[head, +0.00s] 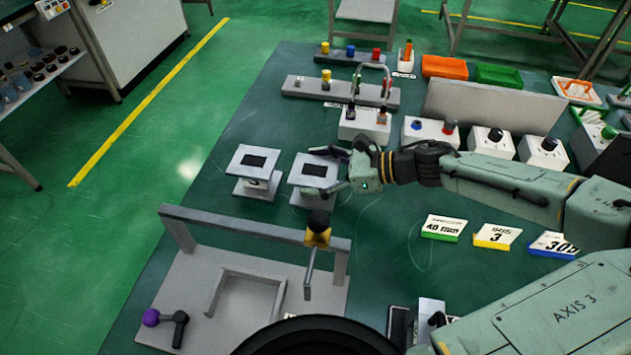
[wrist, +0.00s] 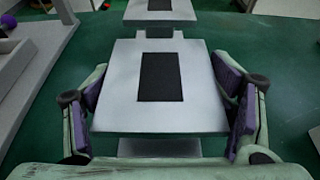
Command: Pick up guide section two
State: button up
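Two grey guide sections, each with square flanges and a dark rectangular opening on top, stand upright side by side on the green table. My gripper (head: 330,170) is at the right-hand guide section (head: 309,171), one finger on each side of its top flange. In the wrist view, this section's top flange (wrist: 120,110) lies between the purple finger pads of my open gripper (wrist: 164,100). The pads are close to the flange edges; contact is not clear. The other guide section (head: 253,160) stands to the left; its flange (wrist: 135,12) shows at the wrist view's top. I cannot read which is number two.
A grey fixture (head: 200,270) with a crossbar, a yellow block with a black knob (head: 318,228) and a purple-knobbed handle (head: 152,317) stands in front. Labelled cards (head: 497,236) lie to the right. Control boxes (head: 430,132) and a grey rack (head: 340,92) stand behind.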

jog(key=c, duration=0.8)
jog(key=shift+r, duration=0.1)
